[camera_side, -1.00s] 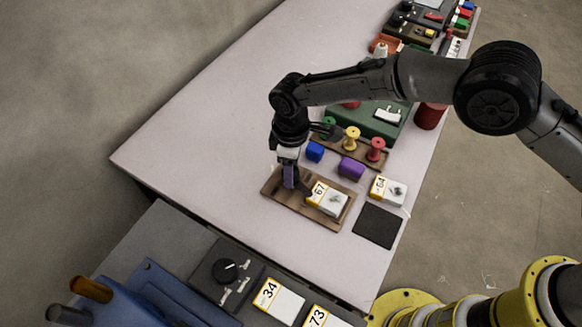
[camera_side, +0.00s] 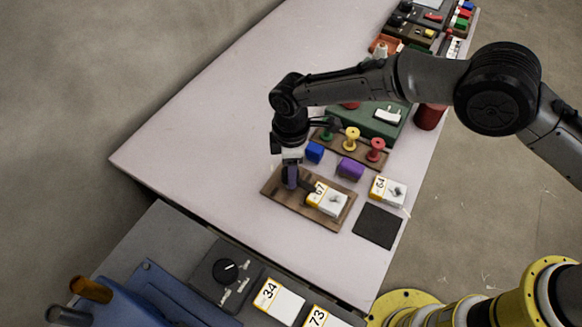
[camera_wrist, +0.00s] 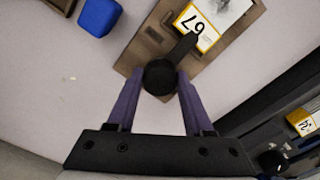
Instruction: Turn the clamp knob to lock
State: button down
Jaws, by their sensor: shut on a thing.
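The clamp knob (camera_wrist: 158,77) is a round black knob near one end of a brown wooden board (camera_side: 283,202). A dark clamp bar (camera_wrist: 183,46) runs out from the knob, and its tip reaches over the edge of the yellow-framed card marked 67 (camera_wrist: 196,28). That card with its white block (camera_side: 333,203) lies on the board. My gripper (camera_wrist: 159,78) has its two purple fingers on opposite sides of the knob, shut on it. In the side view my gripper (camera_side: 291,182) points straight down and hides most of the knob.
A blue block (camera_side: 315,152) and a purple block (camera_side: 350,169) stand behind the board. A card marked 64 (camera_side: 379,187) and a dark square pad (camera_side: 377,225) lie to its right. The table (camera_side: 215,150) is clear to the left.

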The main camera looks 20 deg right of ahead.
jog(key=shift+c, duration=1.4)
grip_release()
notch_tip(320, 180, up, 14)
